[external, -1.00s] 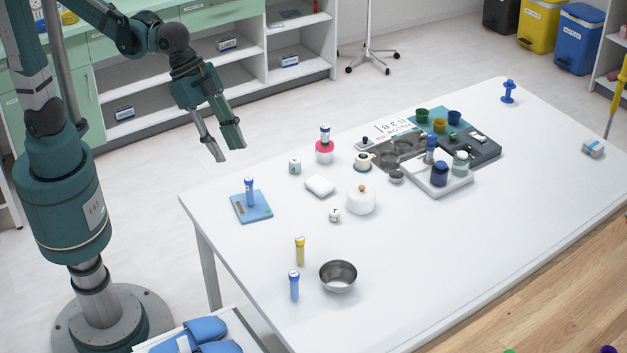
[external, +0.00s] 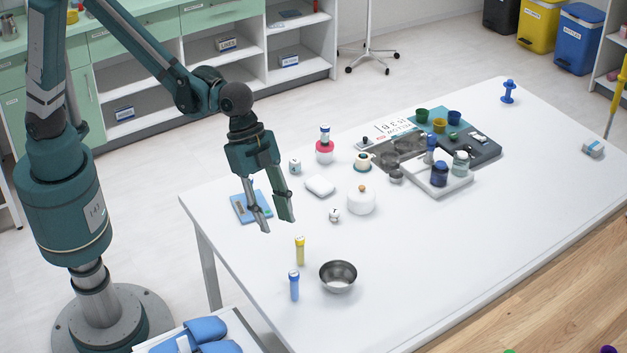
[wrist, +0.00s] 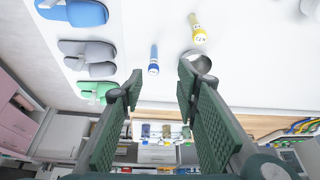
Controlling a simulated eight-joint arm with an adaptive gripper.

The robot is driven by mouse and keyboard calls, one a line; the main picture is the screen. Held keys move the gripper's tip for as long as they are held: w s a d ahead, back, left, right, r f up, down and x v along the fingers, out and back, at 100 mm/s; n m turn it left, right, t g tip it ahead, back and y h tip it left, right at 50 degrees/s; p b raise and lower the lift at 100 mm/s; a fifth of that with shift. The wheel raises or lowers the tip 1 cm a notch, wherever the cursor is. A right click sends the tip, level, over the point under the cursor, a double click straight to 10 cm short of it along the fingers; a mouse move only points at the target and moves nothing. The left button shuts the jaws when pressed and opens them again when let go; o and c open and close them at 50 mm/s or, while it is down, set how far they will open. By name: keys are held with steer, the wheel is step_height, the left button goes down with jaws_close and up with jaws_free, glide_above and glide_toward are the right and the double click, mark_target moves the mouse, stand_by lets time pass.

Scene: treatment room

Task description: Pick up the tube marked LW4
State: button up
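Several capped tubes stand on the white table, and I cannot read LW4 on any of them. A blue tube (external: 294,287) stands near the front left edge; it also shows in the wrist view (wrist: 154,58). A yellow tube (external: 300,251) stands just behind it and is in the wrist view (wrist: 197,30). Another tube with a blue band (external: 325,135) stands on a red-topped container. My gripper (external: 278,225) is open and empty above the table, up and left of the yellow tube. It hides the blue tube on the blue scale.
A metal bowl (external: 338,276) stands right of the blue and yellow tubes. The blue scale (external: 240,208) lies at the left edge. A white lidded jar (external: 361,201), a cube (external: 334,215) and a grey tray (external: 485,150) are farther right. The right front tabletop is clear.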

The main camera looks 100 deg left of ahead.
mark_target(294, 273)
steer(key=shift+m+g, duration=0.4)
steer(key=shift+m, duration=0.5)
steer(key=w+d+f, duration=0.2)
steer(key=f, duration=0.1)
steer(key=w+d+f, duration=0.2)
steer(key=f, duration=0.2)
steer(key=w+d+f, duration=0.2)
steer(key=f, duration=0.1)
steer(key=shift+f, duration=0.25)
steer(key=shift+h, duration=0.3)
steer(key=shift+b+x, duration=0.4)
steer(key=shift+x, duration=0.9)
steer(key=shift+b+x, duration=0.4)
steer(key=shift+x, duration=2.2)
steer(key=shift+c, duration=0.4)
steer(key=c, duration=0.9)
